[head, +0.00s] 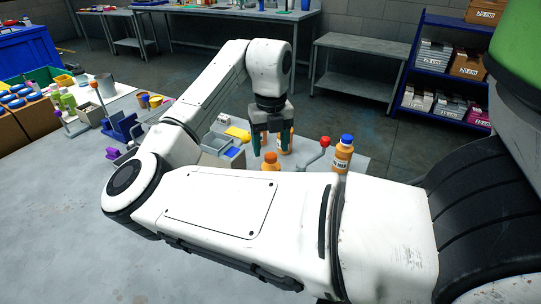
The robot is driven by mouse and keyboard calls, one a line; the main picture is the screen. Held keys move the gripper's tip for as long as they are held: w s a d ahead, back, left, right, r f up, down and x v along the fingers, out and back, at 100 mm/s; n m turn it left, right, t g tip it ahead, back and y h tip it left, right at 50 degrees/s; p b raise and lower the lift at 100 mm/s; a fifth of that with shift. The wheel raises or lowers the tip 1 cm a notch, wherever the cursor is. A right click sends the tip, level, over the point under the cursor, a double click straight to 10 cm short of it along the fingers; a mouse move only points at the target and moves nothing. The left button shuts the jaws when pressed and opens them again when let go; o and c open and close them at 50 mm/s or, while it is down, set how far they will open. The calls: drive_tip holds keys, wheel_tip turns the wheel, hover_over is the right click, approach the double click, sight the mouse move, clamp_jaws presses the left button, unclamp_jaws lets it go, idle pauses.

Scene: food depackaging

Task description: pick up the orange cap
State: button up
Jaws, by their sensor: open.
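An orange cap (270,157) tops an orange bottle that stands just in front of my gripper; my arm hides the bottle's lower part. My gripper (273,143) points down over the work table, with its dark fingers apart. Another orange bottle (284,145) shows partly behind and between the fingers. I cannot tell whether a finger touches it, and its top is hidden. A third orange bottle (342,160) with a blue cap stands upright to the right, its base close above my arm in the picture.
A red-knobbed lever (325,142) stands between the bottles. Cluttered containers fill the left table. A blue shelf (447,75) with boxes stands at the back right.

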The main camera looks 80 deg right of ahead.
drive_tip(key=shift+f, duration=1.2)
drive_tip(key=shift+c, duration=0.5)
drive_tip(key=c, duration=1)
drive_tip(key=shift+r, duration=0.1)
wheel_tip(320, 180, up, 28)
drive_tip(key=shift+f, duration=0.1)
